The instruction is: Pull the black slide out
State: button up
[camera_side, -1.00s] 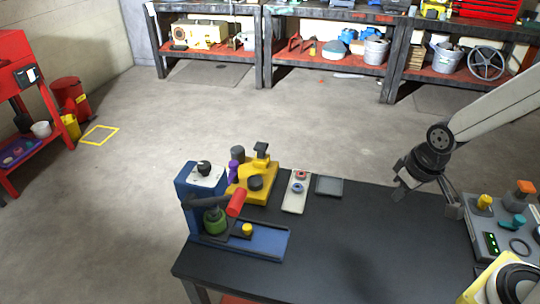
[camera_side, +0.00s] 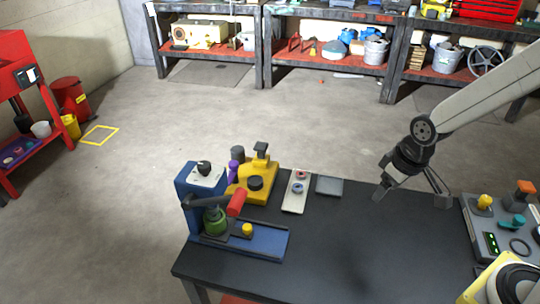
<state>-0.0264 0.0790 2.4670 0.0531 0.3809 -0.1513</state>
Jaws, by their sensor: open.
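A blue press-like machine (camera_side: 188,193) stands at the left end of the dark table. It has a red-ended lever (camera_side: 237,202) and a green round part (camera_side: 214,222). On its low blue base lies a dark slide (camera_side: 264,236), with a small yellow knob (camera_side: 247,229) near its left end. The slide's inner end is hidden near the green part, and I cannot tell how far out it sits. My gripper (camera_side: 412,198) is open and empty above the right part of the table, well to the right of the machine and apart from it.
A yellow fixture (camera_side: 262,181) with a purple part stands just behind the machine. A pale plate (camera_side: 296,192) and a shallow grey tray (camera_side: 329,186) lie at the table's back edge. A control box (camera_side: 500,240) is at the right. The table's middle (camera_side: 350,235) is clear.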

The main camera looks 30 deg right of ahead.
jog(key=w+a+f+n+g+y, duration=0.15)
jog(key=w+a+f+n, duration=0.25)
jog(key=w+a+n, duration=0.65)
jog(key=n+y, duration=0.3)
jog(key=n, duration=0.3)
send_near(248, 226)
jog(key=shift+w+a+f+g, duration=0.4)
jog(key=shift+f+g, duration=0.05)
jog(key=shift+f, duration=0.05)
jog(key=shift+x, duration=3.9)
jog(key=shift+d, duration=0.1)
grip_shut()
